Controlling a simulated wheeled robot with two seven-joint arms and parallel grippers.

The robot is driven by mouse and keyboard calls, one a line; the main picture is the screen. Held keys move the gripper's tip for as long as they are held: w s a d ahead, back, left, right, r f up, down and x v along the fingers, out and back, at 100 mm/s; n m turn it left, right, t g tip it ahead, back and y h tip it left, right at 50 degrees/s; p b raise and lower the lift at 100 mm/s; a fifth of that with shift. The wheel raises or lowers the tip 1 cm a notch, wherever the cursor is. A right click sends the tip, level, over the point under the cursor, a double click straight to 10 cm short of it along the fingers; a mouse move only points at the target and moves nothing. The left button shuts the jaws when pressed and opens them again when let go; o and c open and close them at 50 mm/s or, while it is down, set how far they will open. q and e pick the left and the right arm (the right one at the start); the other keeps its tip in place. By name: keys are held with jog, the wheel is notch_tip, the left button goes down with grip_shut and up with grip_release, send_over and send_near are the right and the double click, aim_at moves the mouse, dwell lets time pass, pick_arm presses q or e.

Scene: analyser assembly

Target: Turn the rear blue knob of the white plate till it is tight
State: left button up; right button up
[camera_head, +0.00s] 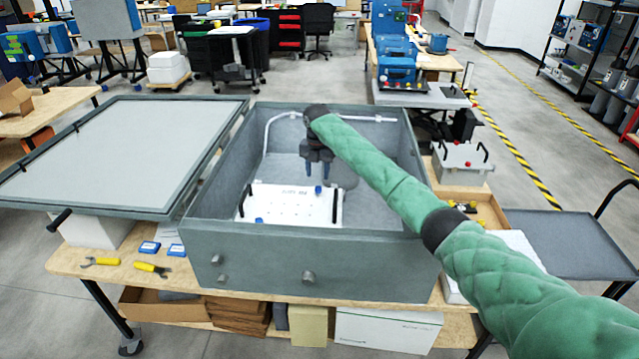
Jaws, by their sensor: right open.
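The white plate (290,207) lies inside the open grey analyser box, with black handles at its left and right ends. Its rear blue knob (318,189) shows near the plate's back right edge. A front blue knob (259,220) sits near the front left edge. My right gripper (318,174) points down into the box, open, its two fingertips a little above the rear knob in the picture. I cannot tell the exact gap to the knob. My left gripper is out of view.
The grey box's walls (300,240) surround the plate. Its lid (125,145) is swung open to the left. Yellow-handled tools (150,268) and small blue-and-white packs (150,248) lie on the wooden table in front. A white case with black handles (462,160) stands at right.

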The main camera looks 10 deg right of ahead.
aim_at(318, 188)
notch_tip(318, 188, down, 4)
jog(key=shift+d+f+p, duration=0.15)
jog(key=shift+f+p, duration=0.05)
jog(key=shift+p, duration=1)
jog(key=shift+f, duration=0.75)
grip_shut()
jog(key=shift+m, duration=0.3)
